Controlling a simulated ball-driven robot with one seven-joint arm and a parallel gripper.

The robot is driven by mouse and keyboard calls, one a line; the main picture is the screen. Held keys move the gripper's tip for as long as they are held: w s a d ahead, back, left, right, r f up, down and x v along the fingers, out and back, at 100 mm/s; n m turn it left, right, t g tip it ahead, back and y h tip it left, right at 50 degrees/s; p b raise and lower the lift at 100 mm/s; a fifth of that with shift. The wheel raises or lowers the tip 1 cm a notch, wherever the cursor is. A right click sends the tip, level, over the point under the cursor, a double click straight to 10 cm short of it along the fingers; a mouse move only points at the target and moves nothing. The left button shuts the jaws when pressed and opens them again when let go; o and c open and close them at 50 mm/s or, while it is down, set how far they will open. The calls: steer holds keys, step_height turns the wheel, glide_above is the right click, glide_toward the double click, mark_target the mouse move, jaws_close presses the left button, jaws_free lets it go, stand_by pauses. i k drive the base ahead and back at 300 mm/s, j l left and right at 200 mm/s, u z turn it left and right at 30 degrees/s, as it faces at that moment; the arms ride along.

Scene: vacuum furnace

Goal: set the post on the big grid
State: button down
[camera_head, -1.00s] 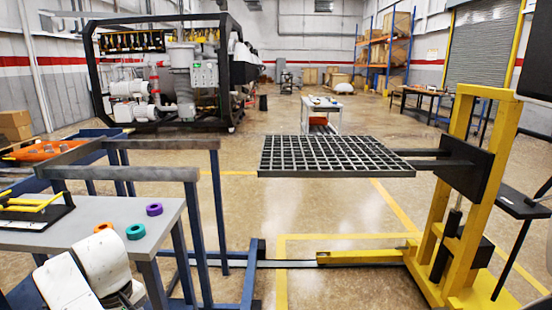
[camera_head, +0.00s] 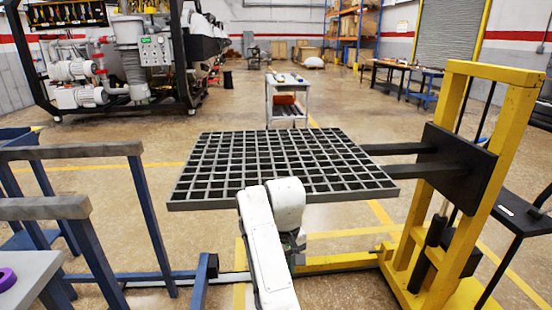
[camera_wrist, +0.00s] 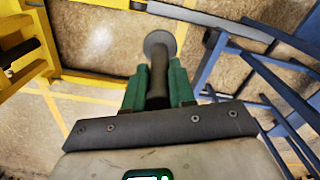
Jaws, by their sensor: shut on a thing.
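The post (camera_wrist: 158,80) is a dark grey rod with a wide round disc at its far end, seen in the wrist view. My gripper (camera_wrist: 159,88) is shut on it between two green fingers. The big grid (camera_head: 190,203) is a dark flat lattice of square openings, held level on the forks of a yellow lift. It is empty. My white arm stands in front of the grid's near edge in the head view; my gripper and the post cannot be made out there. The grid cannot be made out in the wrist view.
The yellow lift (camera_head: 488,160) stands at the right, with a black stand (camera_head: 520,222) beside it. Blue and grey rails (camera_head: 70,151) stand at the left. A grey table corner (camera_head: 30,278) bears a purple ring (camera_head: 7,279). Open floor lies beyond the grid.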

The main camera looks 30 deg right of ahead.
mark_target(312, 177)
steer(key=i+j+z, duration=0.1)
steer(key=j, duration=0.5)
steer(key=i+j+z, duration=0.1)
steer(key=j, duration=0.5)
steer(key=i+j+z, duration=0.1)
steer(key=j, duration=0.5)
